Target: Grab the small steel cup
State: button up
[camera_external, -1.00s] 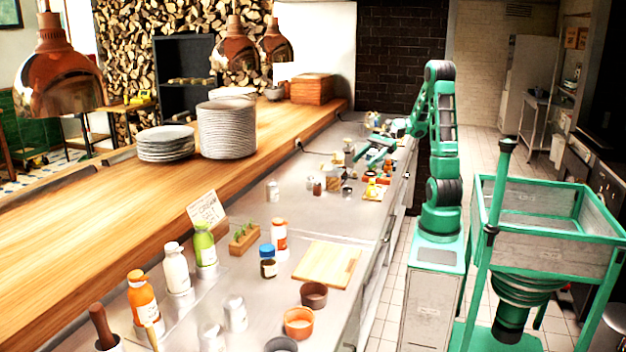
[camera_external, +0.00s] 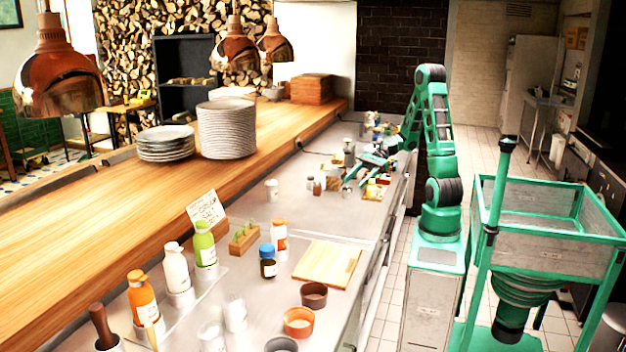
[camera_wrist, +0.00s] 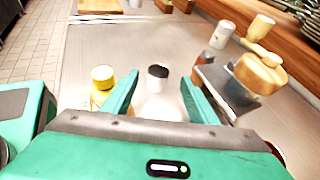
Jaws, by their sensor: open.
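My gripper (camera_wrist: 159,82) is open in the wrist view, one green finger on each side. A small pale, shiny vessel with a dark top (camera_wrist: 157,78) stands between and slightly beyond the fingertips, apart from both. It looks like the small steel cup, but I cannot tell whether the dark top is its opening or a lid. In the external view my gripper (camera_external: 357,168) is low over the cluster of small items on the steel counter. The cup is hard to pick out there.
A yellow-capped jar (camera_wrist: 102,79) stands just left of the left finger. The counter (camera_wrist: 125,45) beyond the vessel is clear.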

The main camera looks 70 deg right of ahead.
aim_at(347, 193)
jog(key=x, duration=0.2)
jog(key=f+x, duration=0.1)
jog(key=x, duration=0.1)
jog(key=shift+a, duration=0.2)
jog(key=shift+c, duration=0.6)
jog(key=c, duration=1)
jog(key=shift+r, duration=0.1)
